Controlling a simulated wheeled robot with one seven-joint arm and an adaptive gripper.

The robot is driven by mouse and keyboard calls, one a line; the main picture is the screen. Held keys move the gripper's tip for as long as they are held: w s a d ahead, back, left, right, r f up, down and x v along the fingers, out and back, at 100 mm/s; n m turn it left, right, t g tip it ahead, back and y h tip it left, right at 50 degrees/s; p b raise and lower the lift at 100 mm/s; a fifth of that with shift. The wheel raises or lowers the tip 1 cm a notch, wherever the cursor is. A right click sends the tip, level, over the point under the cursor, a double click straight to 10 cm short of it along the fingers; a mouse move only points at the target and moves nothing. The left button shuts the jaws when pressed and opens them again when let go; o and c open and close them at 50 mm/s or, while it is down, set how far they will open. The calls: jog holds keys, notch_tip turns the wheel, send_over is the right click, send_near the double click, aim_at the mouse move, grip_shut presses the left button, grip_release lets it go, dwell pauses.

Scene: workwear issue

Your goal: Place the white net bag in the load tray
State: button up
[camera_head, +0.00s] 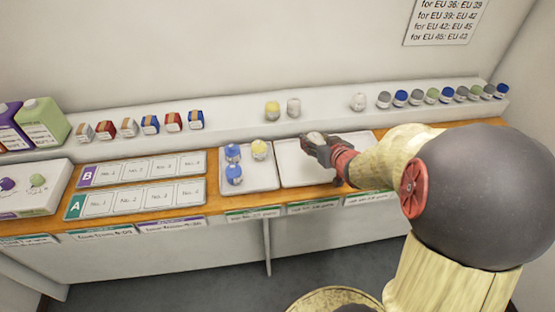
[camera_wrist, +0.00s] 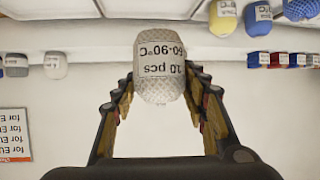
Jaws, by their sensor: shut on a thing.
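The white net bag (camera_wrist: 160,72) is between the fingers of my gripper (camera_head: 312,145), with a printed label reading "10 pcs" and "60-90°C". The wrist view shows my gripper's two fingers on either side of it. In the head view the bag (camera_head: 316,137) is partly hidden by the fingers. It appears above the empty right-hand white tray (camera_head: 293,174); its exact height is unclear. A left-hand white tray (camera_head: 258,184) holds two blue bags (camera_head: 233,175) and a yellow bag (camera_head: 259,149). I cannot tell which tray is the load tray.
A raised white shelf along the wall holds a yellow bag (camera_head: 272,109), two whitish bags (camera_head: 293,107) and several small containers (camera_head: 432,95). My arm covers the right side.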

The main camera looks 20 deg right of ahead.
jog(key=w+f+b, duration=0.2)
jog(key=w+f, duration=0.1)
jog(key=w, duration=0.1)
jog(key=w+a+f+b, duration=0.1)
jog(key=w+f+b, duration=0.1)
jog(key=w+f, duration=0.1)
jog(key=w+f+b, duration=0.2)
jog(key=w+f, duration=0.1)
jog(key=w, duration=0.3)
jog(key=shift+w+a+f, duration=0.1)
jog(key=shift+a+f, duration=0.05)
jog(key=shift+a, duration=0.05)
jog(key=shift+w+f+b, duration=0.15)
jog(key=shift+f+b, duration=0.5)
jog(key=shift+f, duration=0.3)
jog(key=shift+w+f+b, duration=0.1)
jog(key=shift+f+b, duration=0.5)
jog(key=shift+f, duration=0.3)
jog(key=shift+f, duration=0.1)
jog(key=o, duration=1.1)
jog(key=shift+o, duration=0.3)
